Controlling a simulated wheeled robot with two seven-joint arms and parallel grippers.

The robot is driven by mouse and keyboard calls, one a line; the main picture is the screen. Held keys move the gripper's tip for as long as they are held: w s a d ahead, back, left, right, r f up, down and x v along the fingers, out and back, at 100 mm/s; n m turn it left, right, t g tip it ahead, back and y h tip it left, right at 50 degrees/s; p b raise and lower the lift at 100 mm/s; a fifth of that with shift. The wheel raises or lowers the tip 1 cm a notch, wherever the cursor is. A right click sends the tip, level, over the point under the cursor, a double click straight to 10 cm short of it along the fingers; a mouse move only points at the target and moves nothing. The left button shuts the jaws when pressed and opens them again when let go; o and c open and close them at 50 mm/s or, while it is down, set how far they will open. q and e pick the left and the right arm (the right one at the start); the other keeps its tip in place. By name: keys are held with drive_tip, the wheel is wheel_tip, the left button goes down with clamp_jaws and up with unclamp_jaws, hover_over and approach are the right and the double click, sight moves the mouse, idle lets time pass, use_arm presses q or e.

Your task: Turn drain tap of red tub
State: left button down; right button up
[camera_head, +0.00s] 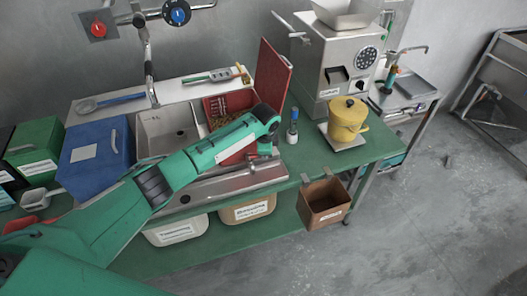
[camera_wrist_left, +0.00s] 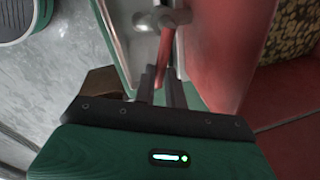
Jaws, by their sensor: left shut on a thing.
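The red tub (camera_head: 212,107) stands in the worktop by the sink, with dark beans inside and its red lid (camera_head: 273,78) raised. Its red wall (camera_wrist_left: 235,55) fills the right of the left wrist view. The drain tap (camera_wrist_left: 160,18) is a metal fitting beside that wall, with a red lever (camera_wrist_left: 165,58) pointing towards my gripper. My left gripper (camera_wrist_left: 161,88) is shut on the lever's end. My right gripper is not in view.
A metal sink (camera_head: 165,128) lies left of the tub. A blue-and-white bottle (camera_head: 293,128) stands close right of it. The grinder (camera_head: 338,62) and yellow pot (camera_head: 347,116) are further right. A brown box (camera_head: 323,203) hangs at the front edge.

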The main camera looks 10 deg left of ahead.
use_arm(q)
drive_tip(key=shift+w+a+n+y+p, duration=0.15)
drive_tip(key=shift+w+n+p, duration=0.25)
drive_tip(key=shift+n, duration=0.55)
drive_tip(key=shift+w+a+n+y+p, duration=0.15)
drive_tip(key=shift+w+n, duration=0.3)
drive_tip(key=shift+n, duration=0.5)
drive_tip(key=c, duration=1.5)
unclamp_jaws()
drive_tip(key=shift+o, duration=0.2)
